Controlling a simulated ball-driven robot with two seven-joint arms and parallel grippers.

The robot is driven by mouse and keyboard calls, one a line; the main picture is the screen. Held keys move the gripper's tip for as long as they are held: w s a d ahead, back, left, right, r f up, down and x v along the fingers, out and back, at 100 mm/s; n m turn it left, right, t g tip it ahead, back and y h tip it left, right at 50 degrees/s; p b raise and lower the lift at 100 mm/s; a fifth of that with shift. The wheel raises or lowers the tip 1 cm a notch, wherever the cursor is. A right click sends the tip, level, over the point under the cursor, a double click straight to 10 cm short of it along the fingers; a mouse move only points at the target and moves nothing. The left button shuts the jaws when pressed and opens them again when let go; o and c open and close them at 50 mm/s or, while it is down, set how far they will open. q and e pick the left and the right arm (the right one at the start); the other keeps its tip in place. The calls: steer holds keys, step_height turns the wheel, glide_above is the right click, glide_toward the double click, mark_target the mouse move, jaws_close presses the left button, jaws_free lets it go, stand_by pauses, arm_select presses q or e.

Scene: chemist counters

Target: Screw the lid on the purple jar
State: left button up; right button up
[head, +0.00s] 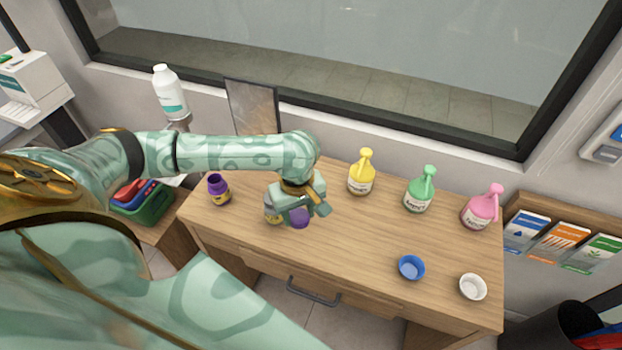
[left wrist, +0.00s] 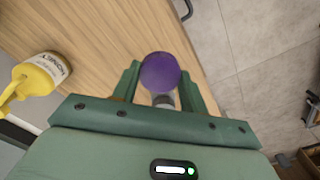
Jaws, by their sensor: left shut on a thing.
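A round purple lid (head: 299,218) is held between the fingers of my left gripper (head: 302,208), over the front part of the wooden table. The left wrist view shows the lid (left wrist: 160,72) between the two green fingers (left wrist: 160,84). The purple jar (head: 219,190) stands upright at the table's left end, to the left of the gripper; its top looks dark and open, with a yellow label below. A pale jar-like thing (head: 272,216) with some yellow is partly hidden behind the gripper. My right gripper is not in view.
Yellow (head: 361,178), green (head: 420,195) and pink (head: 482,211) dispenser bottles stand along the back of the table (head: 350,235). A blue bowl (head: 411,267) and a white bowl (head: 472,286) are at the front right. The table's middle is clear.

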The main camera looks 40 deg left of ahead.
arm_select(q)
steer(key=s, duration=0.1)
steer(key=s+r, duration=0.1)
steer(key=s, duration=0.1)
steer(key=shift+s+d+r, duration=0.15)
steer(key=w+d+f+m+b, duration=0.2)
steer(key=f+m+b, duration=0.1)
steer(key=b, duration=0.1)
steer(key=w+d+f+m+b, duration=0.2)
steer(key=f+m+b, duration=0.1)
steer(key=b, duration=0.2)
steer(key=w+d+f+m+b, duration=0.1)
steer(key=d+f+m+b, duration=0.1)
steer(key=f+m+b, duration=0.2)
steer(key=shift+w+b, duration=0.3)
steer(key=shift+w, duration=0.1)
steer(key=shift+w+d+f+m+b, duration=0.25)
steer(key=shift+m+b, duration=0.2)
steer(key=shift+m, duration=0.25)
steer(key=shift+r, duration=0.25)
